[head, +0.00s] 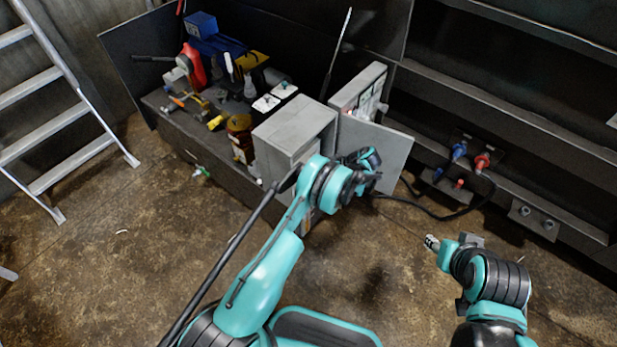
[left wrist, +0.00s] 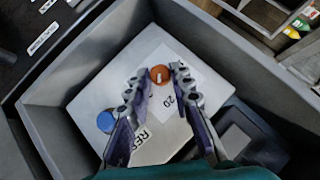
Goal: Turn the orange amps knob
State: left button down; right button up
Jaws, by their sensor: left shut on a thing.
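The orange amps knob (left wrist: 159,76), with a pale line on its face, sits on a white panel (left wrist: 100,84) inside a grey box (left wrist: 58,82) in the left wrist view. My left gripper (left wrist: 162,71) is shut on it, one fingertip on each side. A label reading 20 lies just below the knob. A blue round button (left wrist: 106,121) is to the lower left, near a label partly hidden by a finger. In the head view the arm hides the knob and left fingertips. My right gripper (head: 433,243) is off to the right, over the floor; its jaws are unclear.
The grey box (head: 290,130) stands at the bench end with its door (head: 375,152) open. Tools clutter the bench (head: 215,158). Red and blue connectors (head: 482,162) with a black cable are at the right. A ladder (head: 60,120) stands left. The foreground floor is clear.

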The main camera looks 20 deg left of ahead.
pick_arm(q)
jog(key=c, duration=1.3)
grip_release()
jog(key=shift+c, duration=0.2)
jog(key=v, duration=1.2)
